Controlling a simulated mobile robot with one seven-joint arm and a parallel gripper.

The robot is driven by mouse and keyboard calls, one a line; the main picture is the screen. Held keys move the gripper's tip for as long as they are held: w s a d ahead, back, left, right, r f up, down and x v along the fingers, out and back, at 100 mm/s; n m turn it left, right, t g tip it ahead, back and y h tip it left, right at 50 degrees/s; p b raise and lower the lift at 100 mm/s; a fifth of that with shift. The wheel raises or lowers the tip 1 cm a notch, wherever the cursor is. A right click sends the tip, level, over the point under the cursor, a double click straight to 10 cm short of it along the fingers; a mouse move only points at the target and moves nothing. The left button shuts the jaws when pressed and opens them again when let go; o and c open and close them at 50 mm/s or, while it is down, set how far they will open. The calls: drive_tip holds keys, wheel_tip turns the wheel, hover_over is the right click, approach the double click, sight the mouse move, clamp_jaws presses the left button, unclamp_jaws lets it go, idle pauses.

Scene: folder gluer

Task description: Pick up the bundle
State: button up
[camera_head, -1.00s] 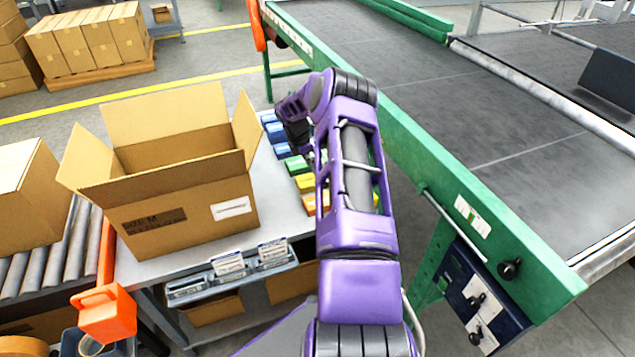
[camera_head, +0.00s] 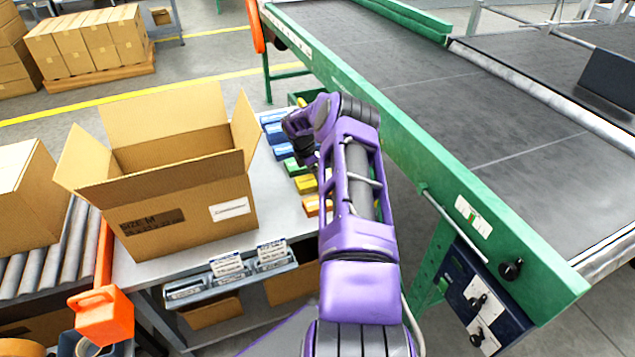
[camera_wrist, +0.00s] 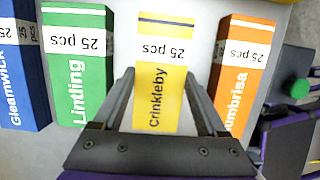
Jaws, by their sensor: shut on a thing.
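A yellow bundle (camera_wrist: 160,65) labelled "Crinkleby 25 pcs" lies between the two fingers of my gripper (camera_wrist: 158,75) in the wrist view. The fingers are shut on its long sides. A green "Linding" bundle (camera_wrist: 80,65) lies to its left and an orange bundle (camera_wrist: 240,75) to its right. A blue "Gleamwick" bundle (camera_wrist: 20,75) is at the far left. In the head view, the yellow bundle (camera_head: 305,184) lies in the row on the grey table, and my arm hides most of the gripper.
A large open carton (camera_head: 185,205) stands on the grey table (camera_head: 285,225) left of the bundles. The green-framed conveyor (camera_head: 440,150) runs close on the right. Card holders (camera_head: 230,268) line the table's front edge. An orange part (camera_head: 103,315) is at lower left.

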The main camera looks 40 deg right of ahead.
drive_tip(key=c, duration=0.5)
drive_tip(key=shift+r, duration=0.1)
wheel_tip(320, 180, up, 10)
drive_tip(key=p, duration=0.1)
